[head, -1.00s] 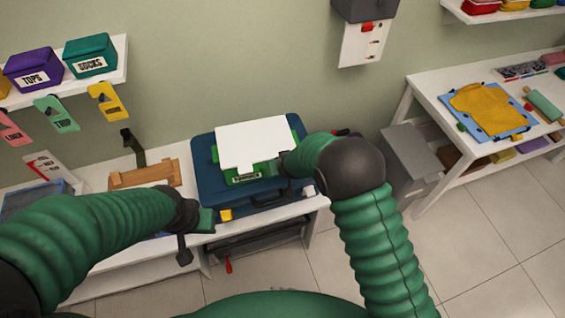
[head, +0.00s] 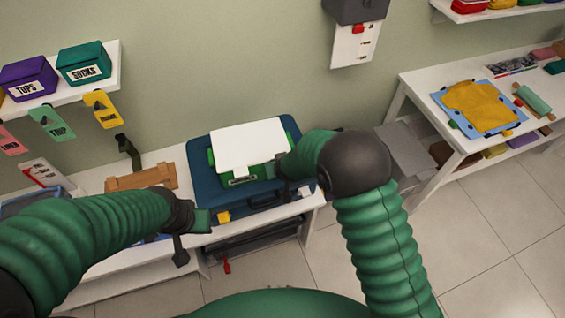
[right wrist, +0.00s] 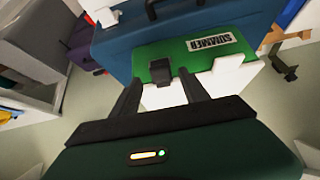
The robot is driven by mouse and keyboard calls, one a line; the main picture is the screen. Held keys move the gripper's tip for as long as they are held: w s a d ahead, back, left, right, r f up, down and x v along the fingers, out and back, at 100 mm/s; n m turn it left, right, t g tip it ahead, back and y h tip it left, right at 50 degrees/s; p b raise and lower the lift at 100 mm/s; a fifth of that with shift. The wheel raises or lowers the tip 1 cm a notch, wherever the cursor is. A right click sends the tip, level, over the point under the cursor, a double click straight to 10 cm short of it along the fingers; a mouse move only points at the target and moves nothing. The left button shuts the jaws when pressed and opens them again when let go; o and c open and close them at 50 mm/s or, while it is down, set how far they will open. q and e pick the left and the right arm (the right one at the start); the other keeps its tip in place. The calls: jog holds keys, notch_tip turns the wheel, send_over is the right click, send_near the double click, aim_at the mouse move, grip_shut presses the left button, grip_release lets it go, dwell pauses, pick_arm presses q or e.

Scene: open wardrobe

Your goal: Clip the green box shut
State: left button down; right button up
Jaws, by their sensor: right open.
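The green box (head: 240,178) sits on a blue case (head: 207,187) on the white bench, with a white panel (head: 248,143) over its top. In the right wrist view, its green face (right wrist: 210,55) shows an upside-down "SUMMER" label (right wrist: 212,41) and a dark clip (right wrist: 160,72). My right gripper (right wrist: 162,92) is open, its fingers on either side of the clip; I cannot tell whether they touch it. In the head view it is at the box's front right corner. My left gripper (head: 190,222) hangs left of the blue case; its jaws are unclear.
A shelf with labelled boxes (head: 83,62) is upper left. A table with a yellow garment (head: 480,105) stands right, with clear floor before it.

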pick_arm(q)
jog(key=w+p+v, duration=0.1)
jog(key=p+v, duration=0.5)
jog(key=v, duration=0.1)
jog(key=shift+w+r, duration=0.2)
jog(key=shift+r, duration=0.3)
pick_arm(e)
jog(key=v, duration=1.2)
jog(key=shift+s+r, duration=0.25)
jog(key=shift+r, duration=0.05)
pick_arm(q)
jog(key=shift+w+f, duration=0.1)
pick_arm(e)
jog(key=shift+d+f, duration=0.1)
